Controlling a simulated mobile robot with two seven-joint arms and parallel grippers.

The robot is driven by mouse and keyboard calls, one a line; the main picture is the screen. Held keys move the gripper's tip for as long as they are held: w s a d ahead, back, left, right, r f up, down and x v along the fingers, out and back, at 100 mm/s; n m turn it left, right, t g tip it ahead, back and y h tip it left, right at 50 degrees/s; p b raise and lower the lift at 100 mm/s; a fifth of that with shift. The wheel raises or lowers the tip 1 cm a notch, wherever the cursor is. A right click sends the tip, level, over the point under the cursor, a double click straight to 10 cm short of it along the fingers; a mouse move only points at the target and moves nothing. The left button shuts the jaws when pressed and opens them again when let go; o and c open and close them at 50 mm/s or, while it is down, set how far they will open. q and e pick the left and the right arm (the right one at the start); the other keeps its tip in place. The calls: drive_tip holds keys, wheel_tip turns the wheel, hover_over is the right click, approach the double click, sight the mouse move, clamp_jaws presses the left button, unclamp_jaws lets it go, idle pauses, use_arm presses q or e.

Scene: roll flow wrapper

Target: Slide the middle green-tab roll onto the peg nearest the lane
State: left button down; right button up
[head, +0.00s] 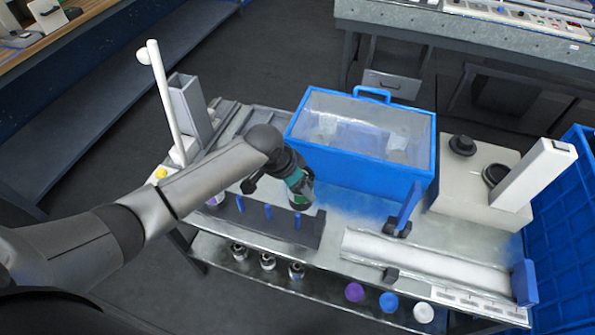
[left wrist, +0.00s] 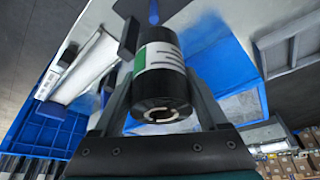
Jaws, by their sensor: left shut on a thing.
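My left gripper (head: 302,192) is shut on a dark roll with a white label and a green band (head: 301,198). In the left wrist view the held roll (left wrist: 160,78) sits between the fingers, its black end and open core facing the camera. Blue pegs stand in a dark base (head: 262,227): a left peg (head: 240,203), a middle peg (head: 267,211) and a right peg (head: 297,221). The right peg is closest to the pale lane (head: 425,263). The held roll is close to the right peg; contact cannot be told. A blue peg tip (left wrist: 153,12) shows beyond the roll.
A blue bin with clear sides (head: 360,145) stands right behind the gripper. Several rolls (head: 267,261) and coloured discs (head: 388,301) are on the lower front. A white post (head: 165,100) rises at the left.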

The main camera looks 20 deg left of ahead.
sight(294, 207)
use_arm(q)
drive_tip(key=shift+s+a+f+m+p, duration=0.15)
drive_tip(key=shift+s+m+p, duration=0.35)
drive_tip(key=shift+p, duration=0.7)
wheel_tip(294, 207, down, 4)
drive_tip(key=b, duration=0.4)
use_arm(e)
drive_tip(key=shift+s+d+f, duration=0.15)
drive_tip(key=shift+s+f, duration=0.6)
drive_tip(key=shift+s, duration=0.3)
use_arm(q)
drive_tip(key=shift+s, duration=0.15)
use_arm(e)
drive_tip(key=shift+r, duration=0.35)
use_arm(q)
drive_tip(key=shift+f+b, duration=1.8)
drive_tip(key=shift+f, duration=0.8)
use_arm(e)
drive_tip(key=shift+f, duration=1.95)
use_arm(q)
drive_tip(key=shift+c, duration=1.3)
unclamp_jaws()
drive_tip(key=shift+o, duration=1.3)
drive_tip(key=shift+f, duration=0.1)
